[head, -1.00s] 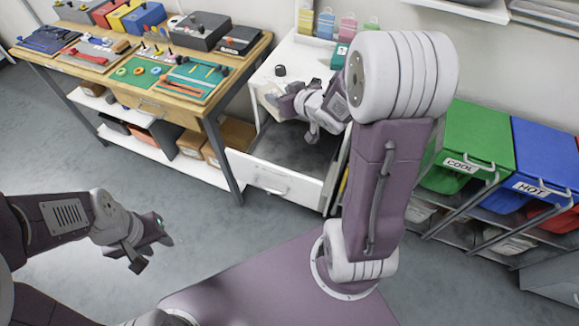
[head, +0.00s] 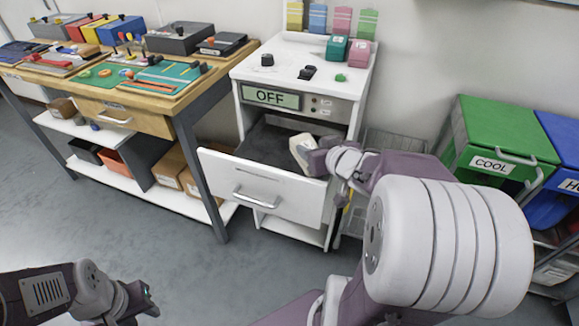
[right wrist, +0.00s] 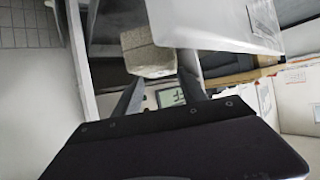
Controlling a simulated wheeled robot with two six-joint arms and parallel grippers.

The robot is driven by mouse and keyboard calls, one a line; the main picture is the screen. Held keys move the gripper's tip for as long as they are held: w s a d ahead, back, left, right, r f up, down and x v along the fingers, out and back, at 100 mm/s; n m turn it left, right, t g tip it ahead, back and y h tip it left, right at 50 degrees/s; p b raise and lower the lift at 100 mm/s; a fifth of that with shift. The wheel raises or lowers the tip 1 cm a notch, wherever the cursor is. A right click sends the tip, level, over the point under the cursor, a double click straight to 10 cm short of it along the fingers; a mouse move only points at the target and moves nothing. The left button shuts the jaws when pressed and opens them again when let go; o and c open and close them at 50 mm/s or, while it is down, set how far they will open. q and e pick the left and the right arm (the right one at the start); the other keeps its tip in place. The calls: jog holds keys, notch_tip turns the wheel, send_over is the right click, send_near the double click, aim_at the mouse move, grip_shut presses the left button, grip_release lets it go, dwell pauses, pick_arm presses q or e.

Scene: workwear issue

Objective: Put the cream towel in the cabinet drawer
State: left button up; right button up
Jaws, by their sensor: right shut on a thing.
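The white cabinet (head: 352,85) stands at centre with its drawer (head: 262,190) pulled open; the drawer's dark inside shows. My right gripper (head: 312,157) is shut on a cream thing, which I take to be the cream towel (head: 300,146), at the right part of the open drawer. I cannot tell whether it touches the drawer floor. In the right wrist view, a speckled beige block, apparently the towel (right wrist: 148,52), sits by the fingertips (right wrist: 160,85). My left gripper (head: 146,300) looks open and empty above the floor at lower left.
The cabinet top carries black knobs, a green button and a teal box (head: 337,48) and pink box (head: 359,54). A wooden workbench (head: 135,98) stands to the left. Green (head: 500,130) and blue (head: 565,130) bins stand to the right. Floor in front is clear.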

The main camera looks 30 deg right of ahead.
aim_at(312, 143)
jog(key=w+p, duration=0.1)
jog(key=w+d+f+p, duration=0.1)
jog(key=p, duration=0.1)
jog(key=w+d+f+p, duration=0.1)
jog(key=shift+w+p, duration=0.3)
jog(key=w+d+f+b, duration=0.1)
jog(key=w+f, duration=0.1)
jog(key=f, duration=0.1)
jog(key=w+d+f+b, duration=0.1)
jog(key=w+f+b, duration=0.1)
jog(key=f, duration=0.1)
jog(key=w+d+f+b, duration=0.2)
jog(key=f, duration=0.1)
jog(key=shift+w+f, duration=0.1)
jog(key=o, duration=1.5)
